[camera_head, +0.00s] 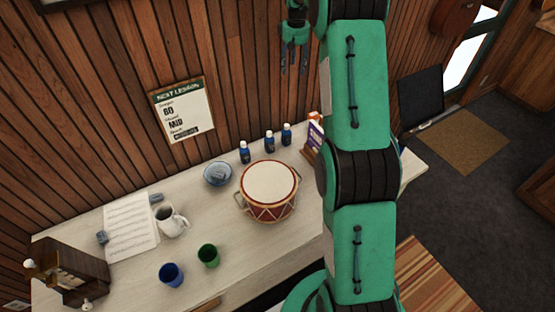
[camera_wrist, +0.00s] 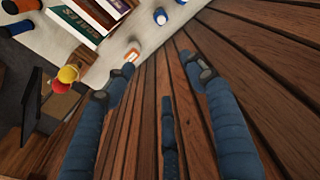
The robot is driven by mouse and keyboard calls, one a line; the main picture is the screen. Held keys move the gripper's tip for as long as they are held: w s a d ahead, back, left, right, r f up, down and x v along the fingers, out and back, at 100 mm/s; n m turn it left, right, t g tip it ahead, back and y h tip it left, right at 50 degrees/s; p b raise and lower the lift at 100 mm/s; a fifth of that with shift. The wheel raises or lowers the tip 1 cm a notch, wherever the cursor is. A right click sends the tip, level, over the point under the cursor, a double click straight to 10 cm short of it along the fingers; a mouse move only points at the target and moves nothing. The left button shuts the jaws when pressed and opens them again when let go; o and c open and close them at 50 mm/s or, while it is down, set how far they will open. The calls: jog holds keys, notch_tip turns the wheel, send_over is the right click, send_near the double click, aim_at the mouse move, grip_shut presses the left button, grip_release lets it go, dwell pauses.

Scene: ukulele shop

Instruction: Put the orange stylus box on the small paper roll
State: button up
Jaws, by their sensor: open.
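My gripper (camera_head: 295,60) is high near the wood wall in the camera_head view, its fingers hanging down, open and empty. In the wrist view its dark blue fingers (camera_wrist: 165,85) are spread apart with wood planks behind them. A small orange and white item (camera_wrist: 130,56) lies at the table's wall edge in the wrist view; I cannot tell for sure whether it is the orange stylus box. An orange patch (camera_head: 314,117) shows beside my arm in the camera_head view. I cannot make out the small paper roll for certain; my arm hides part of the table.
The table (camera_head: 225,265) holds a drum (camera_head: 268,190), several blue bottles (camera_head: 269,141), a glass bowl (camera_head: 217,173), a white jug (camera_head: 171,222), blue (camera_head: 171,274) and green (camera_head: 208,256) cups, and sheet music (camera_head: 130,225). Upright books (camera_wrist: 95,18) stand near the orange item.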

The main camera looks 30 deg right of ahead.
jog(key=s+a+r+t, duration=0.2)
jog(key=s+a+r, duration=1.9)
jog(key=a, duration=0.3)
jog(key=s+a+t, duration=0.1)
jog(key=s+a, duration=0.4)
jog(key=s, duration=0.4)
jog(key=s+a+t, duration=0.1)
jog(key=s+a, duration=0.4)
jog(key=s, duration=0.3)
jog(key=s+a+f, duration=0.2)
jog(key=s, duration=0.5)
jog(key=s+a+f, duration=0.2)
jog(key=s+f, duration=0.1)
jog(key=s, duration=0.4)
jog(key=shift+t+y, duration=0.3)
jog(key=shift+s+a+f, duration=0.1)
jog(key=shift+f, duration=0.1)
notch_tip(320, 180, down, 11)
jog(key=b, duration=1.1)
jog(key=shift+r, duration=0.1)
